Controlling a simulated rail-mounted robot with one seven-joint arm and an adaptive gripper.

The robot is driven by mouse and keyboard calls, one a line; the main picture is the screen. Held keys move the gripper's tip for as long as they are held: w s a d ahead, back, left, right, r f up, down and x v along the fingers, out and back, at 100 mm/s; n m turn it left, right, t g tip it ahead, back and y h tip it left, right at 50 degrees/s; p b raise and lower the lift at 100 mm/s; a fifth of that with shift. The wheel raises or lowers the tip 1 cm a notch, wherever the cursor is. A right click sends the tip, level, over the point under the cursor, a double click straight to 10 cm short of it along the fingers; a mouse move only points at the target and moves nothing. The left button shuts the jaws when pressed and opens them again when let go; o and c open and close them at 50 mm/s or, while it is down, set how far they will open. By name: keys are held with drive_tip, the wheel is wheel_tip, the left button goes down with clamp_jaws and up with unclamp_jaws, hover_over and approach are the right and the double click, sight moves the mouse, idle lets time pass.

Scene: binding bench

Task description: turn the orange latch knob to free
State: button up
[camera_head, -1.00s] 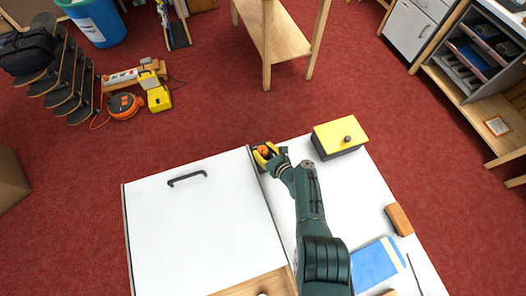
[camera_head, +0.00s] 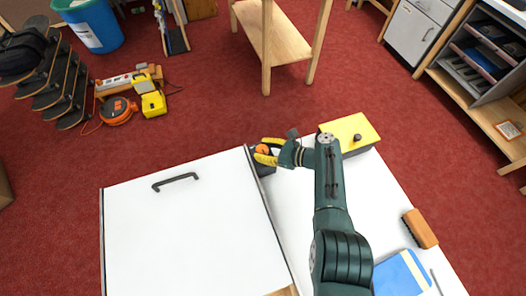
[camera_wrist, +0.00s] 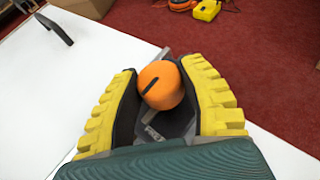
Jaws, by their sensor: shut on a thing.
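The orange latch knob (camera_wrist: 162,85) is round with a dark slot line across its top. It sits on a dark grey latch base (camera_wrist: 172,122) at the edge of the white panel. My gripper (camera_wrist: 163,88) has its yellow ribbed fingers on both sides of the knob, shut on it. In the head view the knob (camera_head: 262,149) shows between the fingers of my gripper (camera_head: 266,151), at the panel's far right corner. The white panel (camera_head: 185,230) lies flat with a black bar handle (camera_head: 175,181). Markings on the latch base are partly hidden by the fingers.
A yellow-lidded box (camera_head: 350,132) with a dark knob stands right of my gripper, close to my arm. A brush (camera_head: 420,229) and a blue book (camera_head: 400,275) lie on the bench at the right. Red carpet lies beyond the bench.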

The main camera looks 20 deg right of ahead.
drive_tip(key=shift+f, duration=0.15)
drive_tip(key=o, duration=1.2)
drive_tip(key=shift+a, duration=0.15)
drive_tip(key=v, duration=1.2)
